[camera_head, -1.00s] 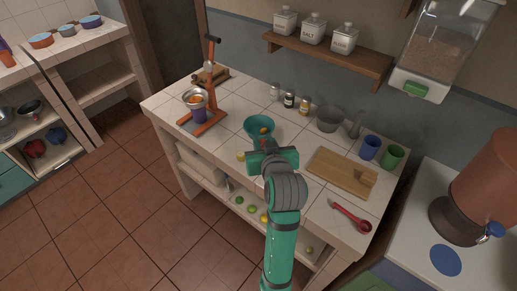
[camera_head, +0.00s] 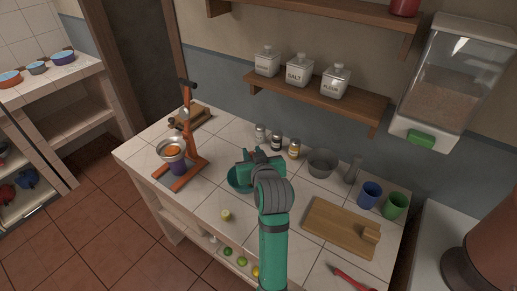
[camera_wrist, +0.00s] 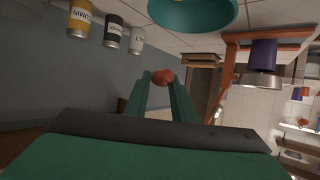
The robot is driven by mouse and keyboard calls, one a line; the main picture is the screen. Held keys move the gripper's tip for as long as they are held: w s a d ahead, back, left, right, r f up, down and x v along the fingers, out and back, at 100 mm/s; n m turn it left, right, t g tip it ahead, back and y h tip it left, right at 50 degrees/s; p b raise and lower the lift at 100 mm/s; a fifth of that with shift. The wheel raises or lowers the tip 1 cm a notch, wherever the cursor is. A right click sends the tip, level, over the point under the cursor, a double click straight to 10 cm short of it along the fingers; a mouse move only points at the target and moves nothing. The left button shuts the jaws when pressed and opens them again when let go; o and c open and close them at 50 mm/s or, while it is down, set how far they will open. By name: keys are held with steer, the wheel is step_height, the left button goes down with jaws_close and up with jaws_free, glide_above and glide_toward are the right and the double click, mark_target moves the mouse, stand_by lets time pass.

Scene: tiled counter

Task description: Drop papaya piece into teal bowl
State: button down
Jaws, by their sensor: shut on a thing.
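The teal bowl (camera_head: 235,181) stands on the tiled counter, partly hidden behind my gripper and arm in the head view. It also shows at the top edge of the wrist view (camera_wrist: 195,20). My gripper (camera_head: 256,154) is in front of the bowl's right side in the head picture. In the wrist view, my gripper's fingers (camera_wrist: 163,86) are shut on a reddish-orange papaya piece (camera_wrist: 162,77) at their tips. The piece is apart from the bowl in that picture.
An orange juicer stand (camera_head: 187,157) is left of the bowl. A small yellow piece (camera_head: 226,215) lies on the counter in front. Spice jars (camera_head: 276,141) and a grey bowl (camera_head: 322,163) stand behind, with a cutting board (camera_head: 335,229) to the right.

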steer(key=a+f, duration=0.1)
steer(key=f, duration=0.2)
steer(key=shift+s+a, duration=0.2)
steer(key=shift+a, duration=0.2)
steer(key=shift+d+f, duration=0.1)
steer(key=shift+d, duration=0.3)
steer(key=c, duration=1.4)
jaws_free()
steer(key=v, duration=1.1)
steer(key=shift+d, duration=0.1)
